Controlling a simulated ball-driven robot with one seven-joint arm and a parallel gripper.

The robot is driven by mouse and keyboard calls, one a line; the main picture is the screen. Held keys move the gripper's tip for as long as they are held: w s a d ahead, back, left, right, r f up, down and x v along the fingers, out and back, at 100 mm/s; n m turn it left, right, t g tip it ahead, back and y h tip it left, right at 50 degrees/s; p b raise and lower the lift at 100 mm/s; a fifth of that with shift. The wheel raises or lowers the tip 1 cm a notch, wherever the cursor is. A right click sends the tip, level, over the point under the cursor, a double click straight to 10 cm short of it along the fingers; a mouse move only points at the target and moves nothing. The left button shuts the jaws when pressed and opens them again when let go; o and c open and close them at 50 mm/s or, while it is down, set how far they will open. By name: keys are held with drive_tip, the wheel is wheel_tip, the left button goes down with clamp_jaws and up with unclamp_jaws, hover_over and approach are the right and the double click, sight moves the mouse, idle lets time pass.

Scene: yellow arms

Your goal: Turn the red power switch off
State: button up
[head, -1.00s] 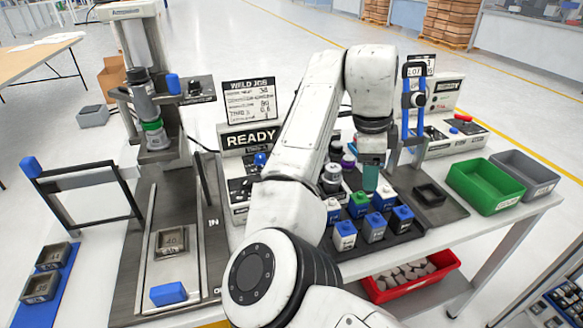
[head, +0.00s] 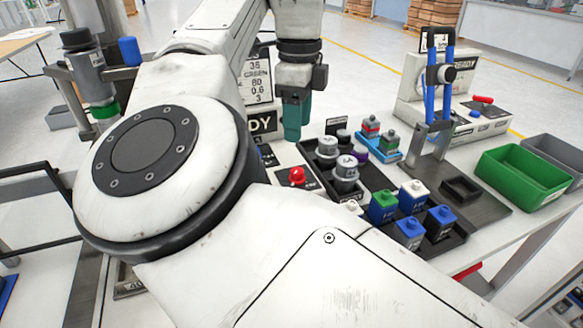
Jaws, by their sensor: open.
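Two red controls show in the head view, and I cannot tell from their labels which one is the power switch. A red knob (head: 297,175) stands on a dark panel of the white box near the middle.
Grey cylinders (head: 345,172) and a tray of blue and green bottles (head: 440,224) stand right of the knob. A blue-handled press (head: 440,95) stands before the grey machine. A green bin (head: 522,172) is at the right edge. My arm covers much of the left and front.

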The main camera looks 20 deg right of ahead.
sight(297, 170)
wheel_tip(297, 170, down, 11)
drive_tip(key=shift+r+b, duration=0.2)
drive_tip(key=shift+b, duration=0.25)
drive_tip(key=shift+c, duration=0.4)
clamp_jaws()
